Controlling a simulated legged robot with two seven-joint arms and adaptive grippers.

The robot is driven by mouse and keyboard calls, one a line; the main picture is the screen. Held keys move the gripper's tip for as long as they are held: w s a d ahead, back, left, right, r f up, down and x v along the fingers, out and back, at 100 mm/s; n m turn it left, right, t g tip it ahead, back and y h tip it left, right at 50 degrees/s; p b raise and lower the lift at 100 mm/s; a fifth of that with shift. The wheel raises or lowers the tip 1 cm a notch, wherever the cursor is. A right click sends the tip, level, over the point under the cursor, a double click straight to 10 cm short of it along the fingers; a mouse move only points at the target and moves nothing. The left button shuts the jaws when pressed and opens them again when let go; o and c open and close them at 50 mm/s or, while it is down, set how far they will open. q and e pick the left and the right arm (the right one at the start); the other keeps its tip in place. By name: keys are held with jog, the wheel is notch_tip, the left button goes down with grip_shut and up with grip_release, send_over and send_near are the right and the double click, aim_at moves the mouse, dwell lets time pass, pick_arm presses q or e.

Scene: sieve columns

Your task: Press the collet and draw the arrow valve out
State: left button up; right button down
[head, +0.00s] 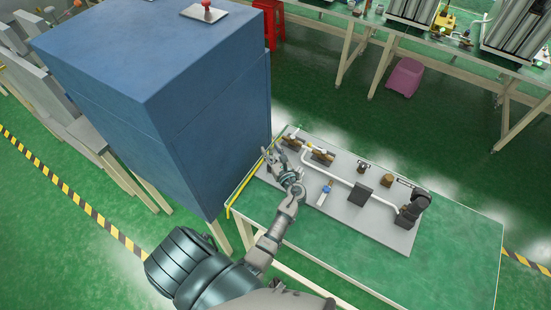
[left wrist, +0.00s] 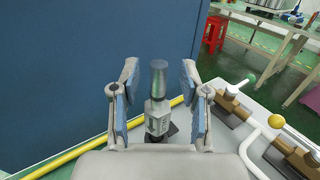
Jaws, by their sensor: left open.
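My left gripper (head: 281,161) is over the left end of a grey plate (head: 345,213) on the green table. In the left wrist view its two padded fingers (left wrist: 159,95) are spread apart. Between them stands an upright grey fitting, seemingly the arrow valve (left wrist: 157,118), with a squared, marked body and a round metallic top (left wrist: 158,76). A gap shows on each side of it, so the fingers do not appear to touch it. Its lower end is partly hidden by my gripper. I cannot make out the collet. My right gripper is not in view.
A tall blue cabinet (head: 170,90) stands close on the left. Brown blocks (left wrist: 232,110) with green (left wrist: 252,78) and yellow (left wrist: 276,121) balls sit to the right. A white tube (head: 335,176) crosses the plate towards a black device (head: 414,207). The table's front right (head: 455,240) is clear.

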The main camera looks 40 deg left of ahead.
pick_arm(q)
jog(key=shift+a, duration=0.1)
grip_shut()
jog(key=shift+r, duration=0.2)
dwell(0.7)
jog(key=shift+r+p, duration=3.05)
jog(key=shift+p, duration=0.4)
